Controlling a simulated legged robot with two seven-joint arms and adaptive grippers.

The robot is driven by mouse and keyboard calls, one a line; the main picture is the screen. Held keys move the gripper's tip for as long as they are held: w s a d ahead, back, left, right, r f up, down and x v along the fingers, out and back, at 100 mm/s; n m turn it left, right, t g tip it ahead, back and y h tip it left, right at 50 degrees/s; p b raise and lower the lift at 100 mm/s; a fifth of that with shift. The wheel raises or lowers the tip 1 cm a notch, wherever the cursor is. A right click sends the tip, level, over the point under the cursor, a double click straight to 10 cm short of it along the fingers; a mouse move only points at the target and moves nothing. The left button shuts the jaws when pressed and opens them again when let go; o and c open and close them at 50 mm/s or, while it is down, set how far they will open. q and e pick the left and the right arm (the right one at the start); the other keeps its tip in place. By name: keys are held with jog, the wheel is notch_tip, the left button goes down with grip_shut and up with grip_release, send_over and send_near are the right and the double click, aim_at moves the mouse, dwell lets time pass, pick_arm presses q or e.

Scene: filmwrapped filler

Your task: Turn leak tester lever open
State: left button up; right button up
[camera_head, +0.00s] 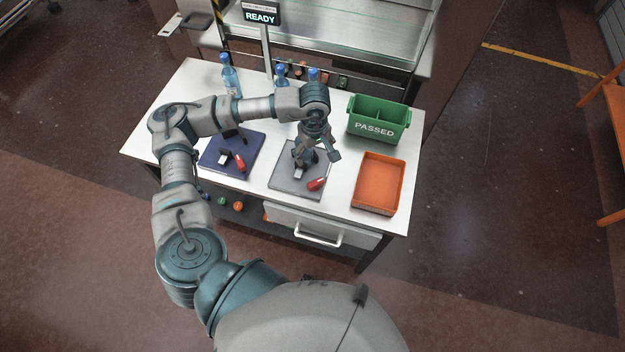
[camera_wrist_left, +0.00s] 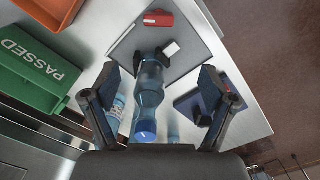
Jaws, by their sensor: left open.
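A grey plate (camera_head: 284,184) on the white table carries a red lever-like handle (camera_head: 317,184), which also shows in the left wrist view (camera_wrist_left: 158,19). A dark blue plate (camera_head: 216,167) to its left carries a dark fixture and another red handle (camera_head: 239,162). I cannot tell which is the leak tester. My left gripper (camera_head: 306,163) is over the grey plate, open, its fingers apart in the wrist view (camera_wrist_left: 155,92). A blue-capped bottle (camera_wrist_left: 150,90) appears between the fingers, overlapping the grey plate; contact is not clear. My right gripper is not in view.
Bottles (camera_head: 229,80) stand at the table's back. A green "PASSED" bin (camera_head: 376,127) and an orange tray (camera_head: 362,206) are at the right. A READY sign (camera_head: 262,16) stands behind. A drawer handle (camera_head: 318,238) juts from the front.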

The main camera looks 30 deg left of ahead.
pick_arm(q)
jog(key=p, duration=0.1)
send_near(316, 181)
jog(key=shift+s+d+f, duration=0.15)
jog(key=shift+d, duration=0.55)
jog(key=f, duration=0.3)
jog(key=a+f+p, duration=0.1)
jog(key=f, duration=0.2)
jog(key=a+f, duration=0.1)
jog(key=f, duration=0.2)
jog(key=shift+a, duration=0.15)
jog(key=shift+f, duration=0.25)
jog(key=shift+d+f, duration=0.2)
jog(key=shift+d, duration=0.8)
jog(key=shift+c, duration=1.2)
jog(key=shift+a, duration=0.35)
jog(key=c, duration=0.8)
jog(key=shift+a, duration=0.3)
jog(key=shift+c, duration=0.5)
jog(key=shift+d, duration=0.2)
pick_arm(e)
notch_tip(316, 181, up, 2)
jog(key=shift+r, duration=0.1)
